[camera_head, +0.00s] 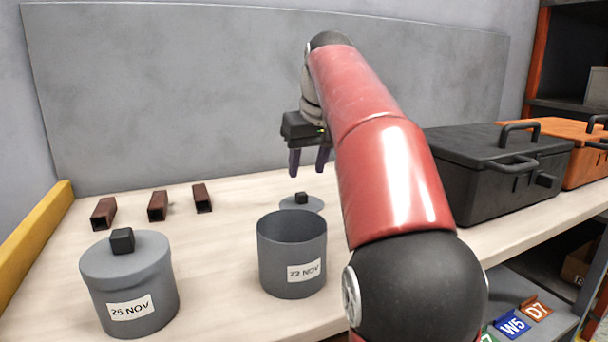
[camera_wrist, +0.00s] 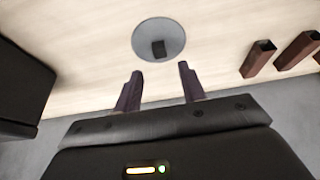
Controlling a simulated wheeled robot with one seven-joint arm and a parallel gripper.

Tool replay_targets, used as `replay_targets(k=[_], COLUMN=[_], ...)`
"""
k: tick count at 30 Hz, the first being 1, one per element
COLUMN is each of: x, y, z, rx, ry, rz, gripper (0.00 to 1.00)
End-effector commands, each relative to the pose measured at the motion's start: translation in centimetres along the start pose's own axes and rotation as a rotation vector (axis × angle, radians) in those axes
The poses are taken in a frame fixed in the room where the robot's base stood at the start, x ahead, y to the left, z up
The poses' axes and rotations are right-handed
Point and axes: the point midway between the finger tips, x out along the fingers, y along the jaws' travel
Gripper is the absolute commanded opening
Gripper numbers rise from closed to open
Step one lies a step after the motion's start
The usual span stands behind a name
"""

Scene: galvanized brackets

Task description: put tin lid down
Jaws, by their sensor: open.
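The tin lid (camera_head: 314,204) is a grey disc with a black block knob, lying flat on the bench just behind the open tin (camera_head: 291,262) labelled 22 NOV. The tin partly hides it in the head view. In the wrist view the whole lid (camera_wrist: 173,33) shows on the pale bench top. My gripper (camera_head: 308,170) is above and behind the lid, apart from it. Its fingers (camera_wrist: 160,72) are spread with nothing between them, and the knob lies beyond their tips.
A black toolbox (camera_head: 490,175) and an orange one (camera_head: 583,150) stand at the right. The bench (camera_head: 215,265) is clear between the two tins.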

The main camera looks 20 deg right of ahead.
Motion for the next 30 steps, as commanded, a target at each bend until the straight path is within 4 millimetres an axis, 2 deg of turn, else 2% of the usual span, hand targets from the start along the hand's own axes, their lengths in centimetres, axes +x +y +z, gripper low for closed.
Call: replay_targets(k=[1, 3, 9, 30], x=[-1.5, -2.8, -4.9, -5.2], y=[0.0, 0.0, 0.0, 0.0], z=[-0.2, -0.2, -0.1, 0.0], rx=[0.000, 0.000, 0.001, 0.000], ry=[0.003, 0.002, 0.000, 0.000], rz=[0.001, 0.001, 0.001, 0.001], gripper=[0.41, 0.41, 0.41, 0.41])
